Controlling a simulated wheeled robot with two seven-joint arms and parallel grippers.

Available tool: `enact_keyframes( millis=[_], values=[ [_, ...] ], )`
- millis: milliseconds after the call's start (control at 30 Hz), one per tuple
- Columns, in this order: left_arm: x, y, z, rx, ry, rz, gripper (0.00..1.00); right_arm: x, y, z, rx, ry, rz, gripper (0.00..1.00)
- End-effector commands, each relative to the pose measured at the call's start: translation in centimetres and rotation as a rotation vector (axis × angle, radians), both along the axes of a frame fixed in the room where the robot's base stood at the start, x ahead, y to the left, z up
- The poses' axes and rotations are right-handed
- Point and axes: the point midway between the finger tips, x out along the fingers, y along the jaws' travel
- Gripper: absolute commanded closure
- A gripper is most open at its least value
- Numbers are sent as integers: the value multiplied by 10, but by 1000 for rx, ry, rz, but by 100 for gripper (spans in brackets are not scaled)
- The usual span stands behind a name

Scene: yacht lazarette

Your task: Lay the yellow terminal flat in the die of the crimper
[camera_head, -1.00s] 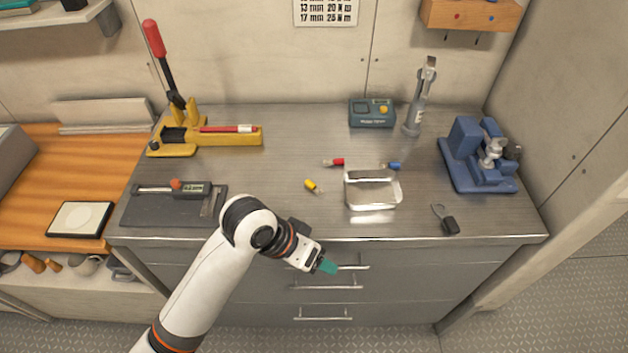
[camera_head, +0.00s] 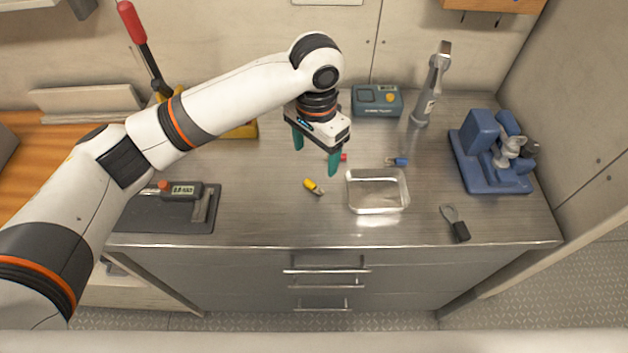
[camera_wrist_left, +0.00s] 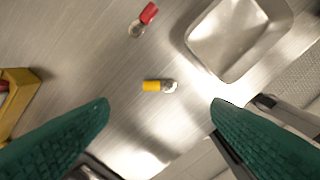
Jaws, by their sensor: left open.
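The yellow terminal (camera_head: 313,186) lies on the steel bench top, left of the metal tray. In the left wrist view it (camera_wrist_left: 152,86) lies between my fingertips in the picture, its metal ring end to the right. My left gripper (camera_head: 316,160) is open and empty, its teal fingers pointing down above the bench near the terminal. The yellow crimper with its long red-tipped lever (camera_head: 132,24) stands at the back left. My arm hides most of its body and its die; a yellow corner of it (camera_wrist_left: 14,98) shows in the left wrist view. My right gripper is not in view.
A metal tray (camera_head: 350,200) stands right of the terminal. A red terminal (camera_head: 343,157) and a blue terminal (camera_head: 398,161) lie behind. A teal box (camera_head: 377,100), a grey upright tool (camera_head: 432,85), a blue fixture (camera_head: 482,165) and a black-handled item (camera_head: 459,230) stand around.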

Motion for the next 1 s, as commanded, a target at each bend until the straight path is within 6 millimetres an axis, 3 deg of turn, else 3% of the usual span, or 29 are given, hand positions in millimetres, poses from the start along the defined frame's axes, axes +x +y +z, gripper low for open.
enact_keyframes(
  millis=[167,467,700,1000],
  values=[
    [-1,1,-31,1,4,2,27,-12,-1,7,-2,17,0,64],
    [-1,2,-56,0,3,0,27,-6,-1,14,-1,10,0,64],
    [-3,3,-91,-1,1,1,27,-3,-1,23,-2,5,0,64],
    [-3,3,-98,-3,-1,-1,27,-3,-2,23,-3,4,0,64]
  ],
)
